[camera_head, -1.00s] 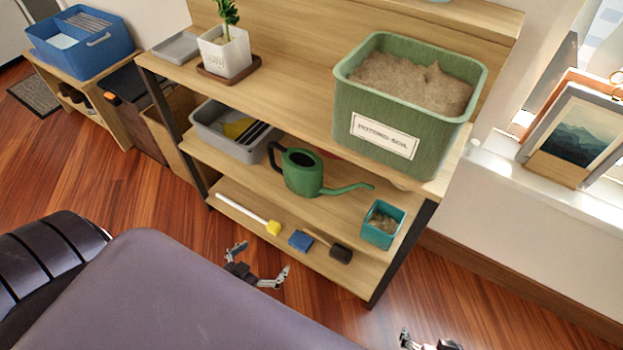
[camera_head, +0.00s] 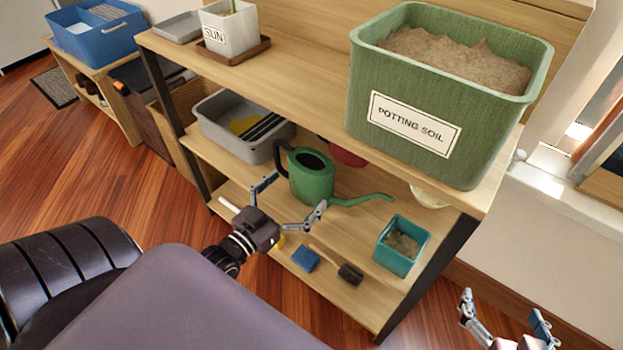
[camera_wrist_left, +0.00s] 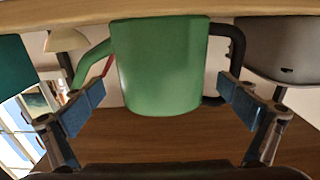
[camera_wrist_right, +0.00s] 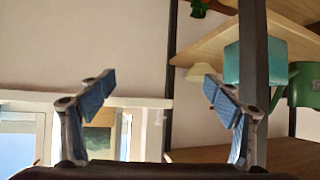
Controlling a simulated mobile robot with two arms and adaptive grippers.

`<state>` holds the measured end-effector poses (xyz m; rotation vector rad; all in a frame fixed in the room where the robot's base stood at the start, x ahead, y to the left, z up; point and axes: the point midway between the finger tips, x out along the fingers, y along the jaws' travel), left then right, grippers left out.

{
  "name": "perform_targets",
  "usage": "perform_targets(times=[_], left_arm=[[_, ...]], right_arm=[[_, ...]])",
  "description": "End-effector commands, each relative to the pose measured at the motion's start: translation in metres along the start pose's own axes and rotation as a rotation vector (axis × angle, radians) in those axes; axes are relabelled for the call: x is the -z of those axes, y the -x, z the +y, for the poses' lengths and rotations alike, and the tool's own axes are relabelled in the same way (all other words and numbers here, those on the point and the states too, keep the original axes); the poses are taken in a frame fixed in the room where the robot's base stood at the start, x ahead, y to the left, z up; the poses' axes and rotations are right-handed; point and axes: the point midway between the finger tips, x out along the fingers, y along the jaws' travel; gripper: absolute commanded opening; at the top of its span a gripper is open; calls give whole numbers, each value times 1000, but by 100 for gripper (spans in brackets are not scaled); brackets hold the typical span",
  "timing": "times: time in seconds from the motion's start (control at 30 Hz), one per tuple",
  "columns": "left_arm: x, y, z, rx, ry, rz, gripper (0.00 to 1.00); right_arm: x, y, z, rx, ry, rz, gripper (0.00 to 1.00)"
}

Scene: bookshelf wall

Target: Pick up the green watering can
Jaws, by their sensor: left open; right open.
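The green watering can (camera_head: 311,178) stands on the middle shelf, its dark handle at the left and its long spout to the right. My left gripper (camera_head: 291,200) is open and empty just in front of the can. In the left wrist view, the can (camera_wrist_left: 160,68) lies between the spread fingers of the left gripper (camera_wrist_left: 155,108), with a gap on both sides. My right gripper (camera_head: 508,306) is open and empty, low at the right, away from the can. In the right wrist view, part of the can (camera_wrist_right: 303,84) shows at the right edge.
On the can's shelf, a grey bin (camera_head: 235,128) stands left and a teal pot (camera_head: 402,246) stands right. The potting soil tub (camera_head: 412,132) sits on the shelf above. A blue sponge (camera_head: 305,258) and a brush (camera_head: 349,274) lie below.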

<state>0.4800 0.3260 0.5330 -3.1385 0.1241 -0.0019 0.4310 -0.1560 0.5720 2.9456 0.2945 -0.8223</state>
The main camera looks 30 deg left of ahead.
Motion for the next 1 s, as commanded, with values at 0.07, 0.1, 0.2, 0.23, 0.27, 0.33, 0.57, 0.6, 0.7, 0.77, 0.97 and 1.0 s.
perform_targets(times=[0.07,0.1,0.2,0.23,0.27,0.33,0.57,0.6,0.7,0.77,0.97,1.0], left_arm=[[-1,-3,0,0,0,1,100],[-1,-5,0,0,0,1,100],[-2,-13,-1,0,1,1,100],[-2,-16,-1,0,1,2,100],[-3,-19,-1,0,1,2,100],[-4,-25,-2,0,2,0,100],[-4,-46,-2,1,0,0,100],[-3,-48,-2,1,0,0,100],[-3,-52,-2,1,0,-1,100],[-3,-52,-2,1,0,-2,100],[-3,-52,-2,1,0,-2,99],[-3,-52,-2,1,1,-2,94]], right_arm=[[5,-1,-1,2,0,23,82],[9,-2,-2,3,0,42,82],[25,-4,-4,7,0,114,82],[31,-4,-4,9,0,139,82],[37,-4,-5,10,0,166,82],[52,-3,-7,14,0,227,82],[89,4,-11,23,-1,392,82],[93,5,-12,24,-1,410,82],[99,8,-12,26,-2,436,82],[100,8,-13,26,-2,443,82],[101,8,-12,26,-2,442,82],[101,8,-12,26,-2,442,82]])
